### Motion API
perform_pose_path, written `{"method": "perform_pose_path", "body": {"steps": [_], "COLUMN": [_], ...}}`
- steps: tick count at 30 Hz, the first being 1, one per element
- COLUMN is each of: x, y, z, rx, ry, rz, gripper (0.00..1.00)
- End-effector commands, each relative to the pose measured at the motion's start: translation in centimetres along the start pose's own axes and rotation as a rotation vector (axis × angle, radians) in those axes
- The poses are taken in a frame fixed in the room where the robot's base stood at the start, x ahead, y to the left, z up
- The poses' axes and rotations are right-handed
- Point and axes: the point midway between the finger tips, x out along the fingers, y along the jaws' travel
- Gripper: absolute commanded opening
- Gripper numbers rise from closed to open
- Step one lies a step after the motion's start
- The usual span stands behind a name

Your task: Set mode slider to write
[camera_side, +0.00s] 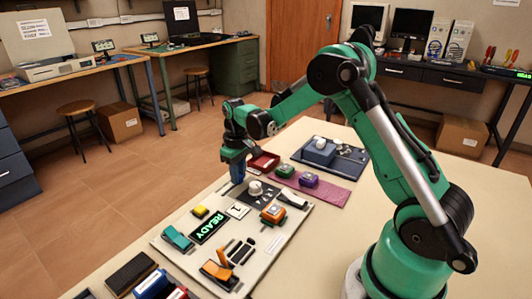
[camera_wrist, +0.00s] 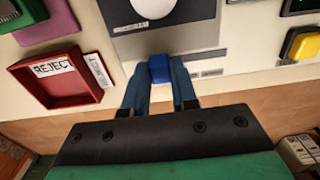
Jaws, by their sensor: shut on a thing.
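A small blue block (camera_wrist: 159,68), which looks like the slider's knob, sits at the edge of a dark grey panel on the light board. My gripper (camera_wrist: 159,82) points down and is shut on this blue block, one blue finger on each side. In the side view my gripper (camera_side: 237,173) is low at the board's far left edge, near a white round dome (camera_side: 255,188). The slider's track is mostly hidden by the fingers. Small labels (camera_wrist: 208,73) lie beside the block, too small to read.
A red tray marked REJECT (camera_wrist: 62,77) stands left of my gripper in the wrist view. A yellow button (camera_wrist: 303,45) is at the right. The light board (camera_side: 190,262) also carries a READY display (camera_side: 207,227), an orange lever (camera_side: 217,270) and several other controls.

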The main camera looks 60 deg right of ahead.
Motion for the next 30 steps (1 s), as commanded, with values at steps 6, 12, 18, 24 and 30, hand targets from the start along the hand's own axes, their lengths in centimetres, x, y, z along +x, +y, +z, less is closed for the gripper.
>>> {"method": "perform_pose_path", "body": {"steps": [6, 12, 18, 24, 30], "x": [0.0, 0.0, -1.5, -4.5, -5.7], "y": [0.5, 0.4, 0.3, 0.4, 0.4], "z": [0.0, 0.0, 0.0, 0.0, 0.0], "rx": [0.008, 0.006, 0.006, 0.007, 0.007], "ry": [0.004, 0.003, 0.003, 0.003, 0.003], "rz": [0.013, 0.011, 0.01, 0.011, 0.011], "gripper": [0.55, 0.55, 0.55, 0.55, 0.55]}}
